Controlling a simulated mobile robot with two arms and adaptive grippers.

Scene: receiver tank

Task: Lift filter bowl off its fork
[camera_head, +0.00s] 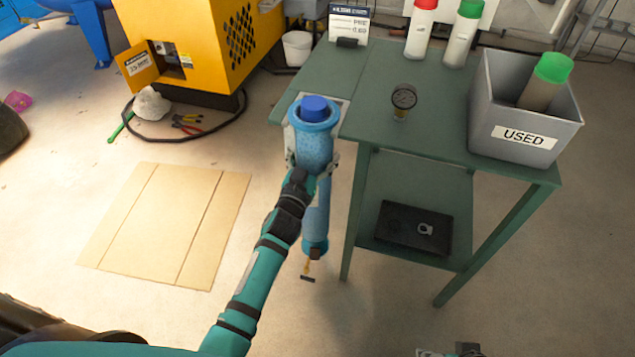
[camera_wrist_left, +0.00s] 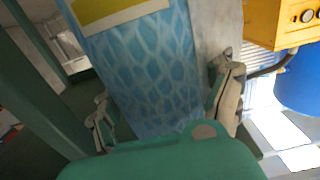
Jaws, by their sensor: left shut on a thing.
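The filter bowl (camera_head: 312,143) is a blue, mesh-patterned cylinder with a wide collar and a darker blue top. It hangs upright at the left edge of the green table, with a small yellow drain piece at its lower end. A pale plate, seemingly the fork (camera_head: 341,108), shows beside the collar; whether the collar rests on it is unclear. My left gripper (camera_head: 312,170) is shut around the bowl's body below the collar. The left wrist view shows its fingers on both sides of the mesh-patterned bowl (camera_wrist_left: 150,75). A grey and black part at the head view's bottom edge may be my right gripper (camera_head: 462,350).
The green table (camera_head: 435,140) carries a pressure gauge (camera_head: 403,100), two capped bottles, a sign and a grey bin (camera_head: 525,110) marked USED. A black tray (camera_head: 413,228) lies on its lower shelf. Cardboard (camera_head: 165,225) lies on the floor at left, near a yellow machine (camera_head: 200,50).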

